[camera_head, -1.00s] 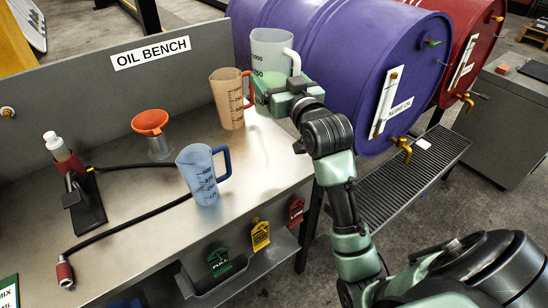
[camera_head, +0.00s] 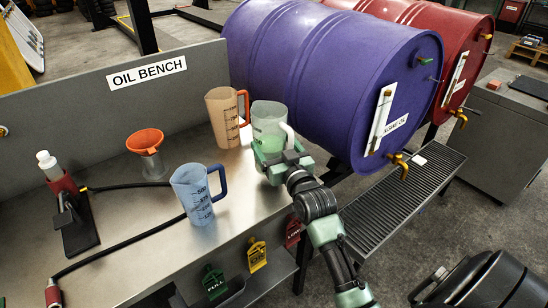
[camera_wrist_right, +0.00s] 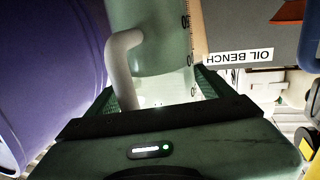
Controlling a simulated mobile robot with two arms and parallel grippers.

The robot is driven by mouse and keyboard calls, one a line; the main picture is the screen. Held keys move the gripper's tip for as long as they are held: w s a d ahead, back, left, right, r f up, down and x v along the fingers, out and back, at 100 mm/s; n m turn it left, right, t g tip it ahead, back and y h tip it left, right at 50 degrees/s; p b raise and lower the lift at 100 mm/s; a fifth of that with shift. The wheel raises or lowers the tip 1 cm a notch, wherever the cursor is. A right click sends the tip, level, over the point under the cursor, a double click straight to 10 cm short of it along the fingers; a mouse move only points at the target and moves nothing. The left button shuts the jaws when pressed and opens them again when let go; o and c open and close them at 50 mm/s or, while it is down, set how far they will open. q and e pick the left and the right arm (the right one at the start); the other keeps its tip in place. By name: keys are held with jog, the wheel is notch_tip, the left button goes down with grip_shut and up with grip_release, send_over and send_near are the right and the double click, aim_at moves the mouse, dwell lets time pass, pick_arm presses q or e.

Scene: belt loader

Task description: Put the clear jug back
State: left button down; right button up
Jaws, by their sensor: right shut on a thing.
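The clear jug (camera_head: 269,117) has a white handle and stands upright at the right end of the bench, beside the orange jug (camera_head: 222,118). My right gripper (camera_head: 272,158) is shut on the clear jug, low on its body. In the right wrist view, the jug (camera_wrist_right: 160,35) rises between the fingers with its handle (camera_wrist_right: 120,70) toward the camera. The jug's base is hidden behind the gripper, so I cannot tell if it touches the bench top (camera_head: 130,225). My left gripper is out of view.
A blue jug (camera_head: 197,197) stands near the front bench edge. An orange funnel (camera_head: 145,140) and a red-and-black stand (camera_head: 72,205) with hoses are at left. The purple drum (camera_head: 330,80) and a grated tray (camera_head: 410,190) are close on the right. Coloured tags hang below the bench front.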

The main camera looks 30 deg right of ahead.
aim_at(274, 157)
jog(key=shift+f, duration=1.85)
jog(key=shift+f, duration=0.15)
jog(key=o, duration=2)
jog(key=shift+f, duration=0.1)
jog(key=s, duration=0.4)
jog(key=s+a, duration=0.1)
jog(key=s, duration=0.3)
jog(key=s+a+b, duration=0.1)
jog(key=s, duration=0.3)
jog(key=shift+a, duration=0.1)
jog(key=shift+a, duration=0.1)
